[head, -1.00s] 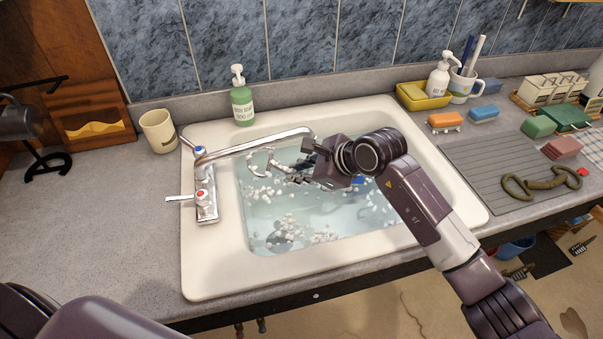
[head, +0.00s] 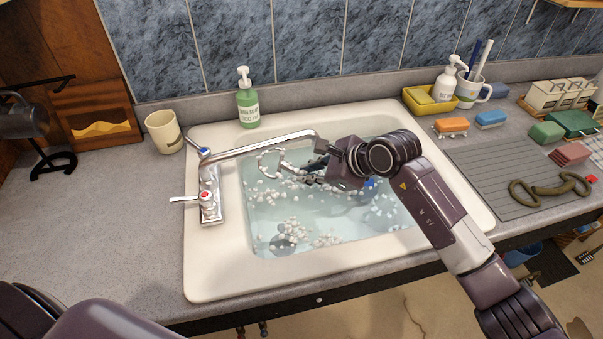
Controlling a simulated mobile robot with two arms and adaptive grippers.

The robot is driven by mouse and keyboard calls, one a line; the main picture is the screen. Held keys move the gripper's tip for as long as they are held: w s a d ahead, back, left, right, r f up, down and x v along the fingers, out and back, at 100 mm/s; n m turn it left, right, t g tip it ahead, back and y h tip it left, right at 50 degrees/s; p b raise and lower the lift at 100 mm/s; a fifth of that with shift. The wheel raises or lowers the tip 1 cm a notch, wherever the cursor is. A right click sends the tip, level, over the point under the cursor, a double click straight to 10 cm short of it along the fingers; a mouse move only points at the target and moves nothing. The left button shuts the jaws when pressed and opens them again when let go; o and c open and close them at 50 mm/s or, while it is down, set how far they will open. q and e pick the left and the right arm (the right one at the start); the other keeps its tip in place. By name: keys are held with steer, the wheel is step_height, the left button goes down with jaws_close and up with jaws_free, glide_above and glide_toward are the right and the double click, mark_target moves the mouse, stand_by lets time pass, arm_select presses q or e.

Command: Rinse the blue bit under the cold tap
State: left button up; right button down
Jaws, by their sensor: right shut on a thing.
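My right gripper (head: 325,166) is over the sink (head: 215,262), just below the end of the tap's spout (head: 265,143), and is shut on the bit. A metal ring of the bit (head: 268,163) sticks out to the left of the fingers. A small blue part (head: 370,183) shows on the other side, below my wrist; the gripper hides the middle. The tap has a blue-marked cold handle (head: 204,152) at the back and a red-marked hot handle (head: 206,196) in front. I cannot make out a stream from the spout. My left gripper is out of view.
Water with white foam (head: 315,218) fills the basin. A green soap bottle (head: 247,100) and a cream mug (head: 163,132) stand behind it. At right, an olive bit (head: 548,190) lies on a ridged grey mat (head: 490,165). The counter at left (head: 100,220) is clear.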

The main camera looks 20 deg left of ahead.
steer(key=shift+w+d+r, duration=0.1)
stand_by(0.6)
steer(key=shift+s+a+b, duration=0.2)
steer(key=shift+s+a, duration=0.3)
steer(key=shift+a, duration=0.2)
steer(key=shift+s+a+b, duration=0.2)
steer(key=shift+s+a, duration=0.25)
steer(key=shift+a, duration=0.2)
steer(key=shift+s+a, duration=0.1)
steer(key=shift+a, duration=0.05)
steer(key=shift+w, duration=0.25)
steer(key=shift+w+d+b, duration=0.25)
steer(key=shift+w+b, duration=0.7)
steer(key=shift+w, duration=0.1)
steer(key=shift+s+d, duration=0.15)
steer(key=shift+s, duration=0.05)
steer(key=shift+s+d, duration=0.45)
steer(key=shift+s, duration=0.2)
steer(key=shift+s+d, duration=0.45)
steer(key=shift+s, duration=0.2)
